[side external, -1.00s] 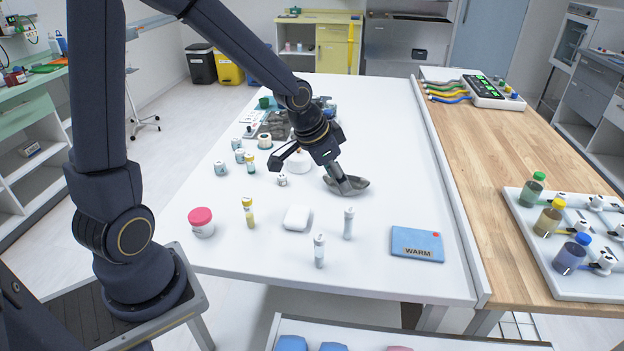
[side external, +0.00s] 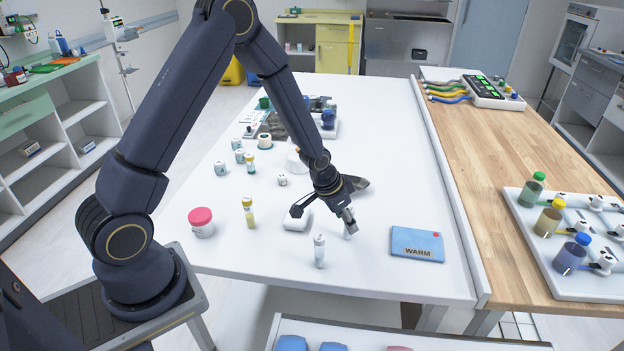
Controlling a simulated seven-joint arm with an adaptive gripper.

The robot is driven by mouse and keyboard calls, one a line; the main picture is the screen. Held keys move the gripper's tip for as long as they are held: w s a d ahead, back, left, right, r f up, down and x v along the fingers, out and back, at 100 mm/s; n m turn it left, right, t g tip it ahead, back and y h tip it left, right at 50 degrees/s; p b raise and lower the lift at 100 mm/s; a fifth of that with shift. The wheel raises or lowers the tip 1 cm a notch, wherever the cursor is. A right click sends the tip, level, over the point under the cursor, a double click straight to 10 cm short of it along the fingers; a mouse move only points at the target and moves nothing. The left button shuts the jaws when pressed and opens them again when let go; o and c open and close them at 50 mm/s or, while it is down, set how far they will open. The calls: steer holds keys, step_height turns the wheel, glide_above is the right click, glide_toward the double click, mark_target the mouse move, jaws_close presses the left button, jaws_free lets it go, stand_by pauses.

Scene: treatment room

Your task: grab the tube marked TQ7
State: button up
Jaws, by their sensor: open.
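Several small tubes stand upright on the white table (side external: 400,160); I cannot read TQ7 on any of them. One white-capped tube (side external: 319,251) stands near the front edge. A second pale tube (side external: 347,235) stands behind it to the right, mostly hidden by my gripper's right finger. A yellow-capped tube (side external: 249,213) stands farther left. My gripper (side external: 323,220) is open and empty, pointing down over the table. Its right finger overlaps the second pale tube in the picture; I cannot tell whether they touch. Its left finger is over a white block.
The white block (side external: 296,223) lies under the left finger. A red-lidded jar (side external: 201,222) stands at left, and a blue WARM pad (side external: 417,243) lies at right. The right rear of the table is clear.

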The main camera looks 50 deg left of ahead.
steer(key=x, duration=0.3)
steer(key=shift+f, duration=0.2)
steer(key=shift+c, duration=0.3)
jaws_close()
